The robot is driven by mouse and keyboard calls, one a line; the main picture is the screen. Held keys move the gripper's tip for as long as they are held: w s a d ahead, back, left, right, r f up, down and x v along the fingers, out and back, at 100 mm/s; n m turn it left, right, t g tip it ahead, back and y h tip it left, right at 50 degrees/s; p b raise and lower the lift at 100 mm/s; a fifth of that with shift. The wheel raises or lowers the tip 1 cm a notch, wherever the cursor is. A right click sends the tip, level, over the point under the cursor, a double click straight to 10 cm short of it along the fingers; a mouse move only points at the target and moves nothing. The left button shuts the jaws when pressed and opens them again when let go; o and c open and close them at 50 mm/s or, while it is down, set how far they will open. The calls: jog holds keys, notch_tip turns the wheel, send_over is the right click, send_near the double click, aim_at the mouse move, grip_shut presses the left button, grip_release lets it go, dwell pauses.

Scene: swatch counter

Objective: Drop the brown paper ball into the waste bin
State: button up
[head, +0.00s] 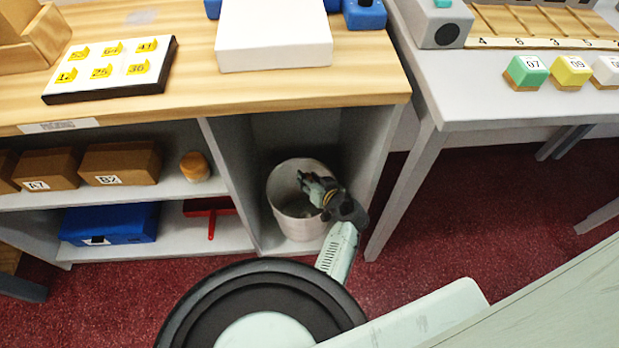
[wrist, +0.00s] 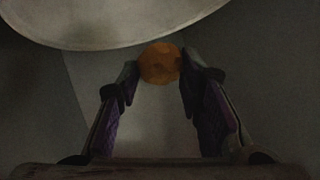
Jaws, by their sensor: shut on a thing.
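The waste bin (head: 293,224) is a pale, round, open-topped bin standing in the right-hand bay of the counter. My gripper (head: 306,182) is at the bin's mouth, over its opening in the head view. In the wrist view, the brown paper ball (wrist: 160,63) is orange-brown and sits between my two fingertips, which are shut on it. I cannot make out the ball in the head view, where the fingers hide it. A pale curved surface at the top of the wrist view looks like part of the bin, but it is dim.
The bay's side walls and the wooden counter top (head: 190,105) surround the bin closely. The left shelves hold brown boxes (head: 120,163), a round orange-brown item (head: 195,166), a blue case (head: 110,223) and a red dustpan (head: 207,207). A grey table (head: 480,98) stands to the right.

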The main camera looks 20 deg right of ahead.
jog(key=o, duration=0.8)
jog(key=shift+c, duration=0.2)
jog(key=v, duration=1.2)
jog(key=shift+s, duration=0.15)
